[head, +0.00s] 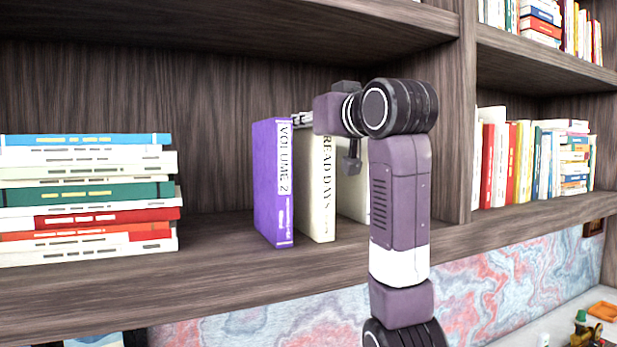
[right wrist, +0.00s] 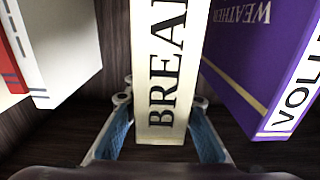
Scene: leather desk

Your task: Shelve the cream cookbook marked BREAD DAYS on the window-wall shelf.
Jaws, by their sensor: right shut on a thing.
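The cream cookbook (head: 316,200) stands upright in the shelf bay, spine outward, with READ DAYS legible on it in the head view. In the right wrist view its spine (right wrist: 166,75) shows BREA. My right gripper (head: 303,119) is at the book's upper part, partly hidden by my own wrist. In the right wrist view the fingers of my right gripper (right wrist: 163,136) lie on both sides of the book and are shut on it. The book's bottom appears to be at the shelf board (head: 200,270). My left gripper is not in view.
A purple VOLUME 2 book (head: 272,185) stands left of the cream book, with a narrow gap. A white book (head: 354,200) stands to its right, partly behind my arm. A red book (right wrist: 14,45) is beyond it. A horizontal stack of books (head: 90,195) lies left. Bare shelf separates stack and purple book.

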